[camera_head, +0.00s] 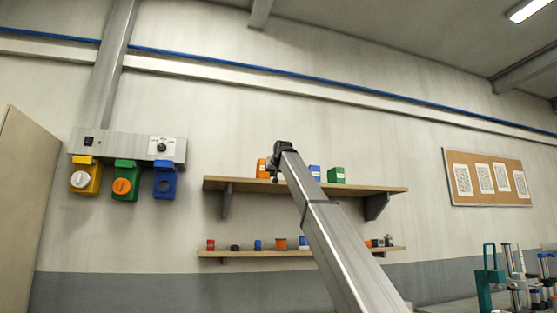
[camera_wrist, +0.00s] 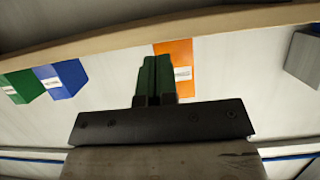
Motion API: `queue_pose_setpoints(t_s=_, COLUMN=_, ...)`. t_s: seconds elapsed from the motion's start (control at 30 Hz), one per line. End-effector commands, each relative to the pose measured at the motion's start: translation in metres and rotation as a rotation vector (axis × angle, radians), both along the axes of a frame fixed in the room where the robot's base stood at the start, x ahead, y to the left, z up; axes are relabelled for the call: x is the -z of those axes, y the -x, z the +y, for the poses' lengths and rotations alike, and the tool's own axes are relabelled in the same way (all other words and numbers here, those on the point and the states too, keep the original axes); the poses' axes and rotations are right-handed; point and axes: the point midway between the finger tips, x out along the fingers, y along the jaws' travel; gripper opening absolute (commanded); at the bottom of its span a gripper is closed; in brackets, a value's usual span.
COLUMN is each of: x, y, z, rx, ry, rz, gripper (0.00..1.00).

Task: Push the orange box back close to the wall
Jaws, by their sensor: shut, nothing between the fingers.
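The orange box (camera_head: 262,168) stands on the left part of the upper wall shelf (camera_head: 385,189). In the wrist view, which is turned upside down, the orange box (camera_wrist: 180,62) has a white label and is partly hidden behind my fingers. My gripper (camera_head: 276,172) is at the shelf, just right of the orange box in the head view. Its dark green fingers (camera_wrist: 157,62) are shut together with nothing between them and point towards the box. I cannot tell whether they touch it. The gap behind the box to the wall is hard to judge.
A blue box (camera_head: 315,172) and a green box (camera_head: 336,175) stand further right on the same shelf. Small items stand on the lower shelf (camera_head: 232,254). A grey panel (camera_head: 125,146) with coloured sockets hangs at left.

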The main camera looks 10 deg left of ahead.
Motion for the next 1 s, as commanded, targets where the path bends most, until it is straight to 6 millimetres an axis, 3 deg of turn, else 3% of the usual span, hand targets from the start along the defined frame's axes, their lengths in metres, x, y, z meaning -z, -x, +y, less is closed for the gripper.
queue_pose_setpoints(t_s=0.03, x=-0.029, y=0.006, z=0.007, rx=-0.009, ry=-0.009, rz=-0.018, gripper=0.00)
queue_pose_setpoints(t_s=0.1, x=-0.052, y=0.014, z=0.011, rx=-0.017, ry=-0.019, rz=-0.034, gripper=0.00)
queue_pose_setpoints(t_s=0.27, x=-0.078, y=0.026, z=0.016, rx=-0.027, ry=-0.030, rz=-0.054, gripper=0.00)
queue_pose_setpoints(t_s=0.47, x=-0.074, y=0.018, z=0.022, rx=-0.027, ry=-0.030, rz=-0.055, gripper=0.00)
queue_pose_setpoints(t_s=0.8, x=-0.052, y=-0.013, z=0.041, rx=-0.027, ry=-0.030, rz=-0.055, gripper=0.00)
queue_pose_setpoints(t_s=1.0, x=-0.049, y=-0.016, z=0.042, rx=-0.026, ry=-0.030, rz=-0.055, gripper=0.00)
